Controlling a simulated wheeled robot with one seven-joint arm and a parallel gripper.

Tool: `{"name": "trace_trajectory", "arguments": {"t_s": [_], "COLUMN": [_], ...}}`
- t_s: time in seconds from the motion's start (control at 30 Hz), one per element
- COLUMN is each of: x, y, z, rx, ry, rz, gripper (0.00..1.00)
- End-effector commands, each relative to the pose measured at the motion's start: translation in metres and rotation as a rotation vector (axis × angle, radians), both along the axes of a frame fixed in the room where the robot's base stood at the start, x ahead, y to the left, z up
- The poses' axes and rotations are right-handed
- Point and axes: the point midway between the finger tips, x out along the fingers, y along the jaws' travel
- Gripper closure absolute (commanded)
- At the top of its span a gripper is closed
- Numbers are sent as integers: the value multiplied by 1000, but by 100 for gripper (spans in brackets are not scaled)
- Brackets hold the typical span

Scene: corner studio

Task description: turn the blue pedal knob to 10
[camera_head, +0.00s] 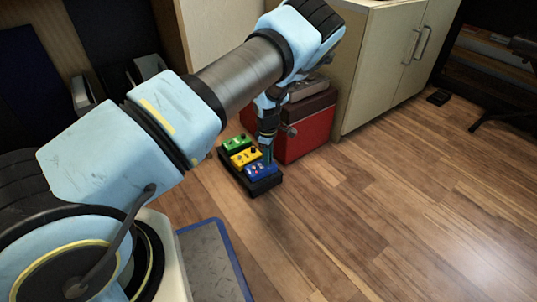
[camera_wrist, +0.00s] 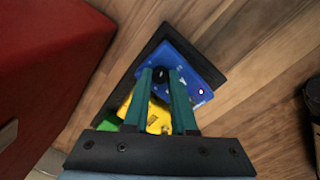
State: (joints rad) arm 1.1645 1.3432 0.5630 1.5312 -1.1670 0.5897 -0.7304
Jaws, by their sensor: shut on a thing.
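The blue pedal (camera_head: 258,171) sits at the near end of a row on a black pedalboard (camera_head: 236,177) on the floor. In the wrist view the blue pedal (camera_wrist: 200,75) shows beyond and beside the fingertips. Its black knob (camera_wrist: 160,78) is between the two green fingers. My gripper (camera_wrist: 160,72) is shut on this knob from above; in the head view my gripper (camera_head: 268,156) stands over the blue pedal. The knob's pointer and any scale marks cannot be read.
A yellow pedal (camera_head: 243,157) and a green pedal (camera_head: 237,143) are beside the blue one. A red box (camera_head: 308,132) stands close behind the board, before a pale cabinet (camera_head: 375,70). Wooden floor to the right is clear. A blue-edged grey mat (camera_head: 210,265) lies in front.

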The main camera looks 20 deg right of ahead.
Motion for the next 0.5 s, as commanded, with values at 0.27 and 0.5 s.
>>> {"name": "trace_trajectory", "arguments": {"t_s": [0.27,0.5], "x": [1,1], "y": [0,1], "z": [4,3], "rx": [-3,-2], "ry": [0,0], "rz": [-236,-468], "gripper": [100,100]}}
